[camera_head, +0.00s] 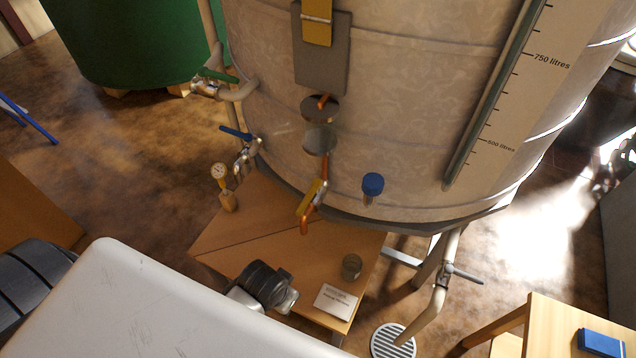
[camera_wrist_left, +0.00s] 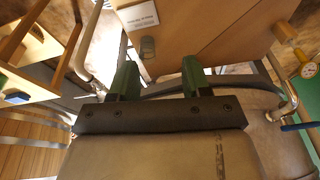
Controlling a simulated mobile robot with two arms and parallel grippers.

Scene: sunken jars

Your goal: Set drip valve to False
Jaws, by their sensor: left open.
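A large pale tank (camera_head: 400,120) carries several valves, and I cannot tell by label which is the drip valve. A small tap with a blue knob (camera_head: 373,183) sits low on its wall. A copper valve with a yellow lever (camera_head: 312,198) hangs left of it, its lever slanting along the pipe. A blue-handled valve (camera_head: 238,134) and a green-handled valve (camera_head: 215,76) are further left. A grey-handled valve (camera_head: 455,272) is on the drain pipe. My left gripper (camera_wrist_left: 158,72) is open and empty, its green fingers apart; I see no contact. My right gripper is not visible.
A round floor grate (camera_head: 393,341) lies below the drain pipe. A wooden table with a blue book (camera_head: 600,344) is at lower right.

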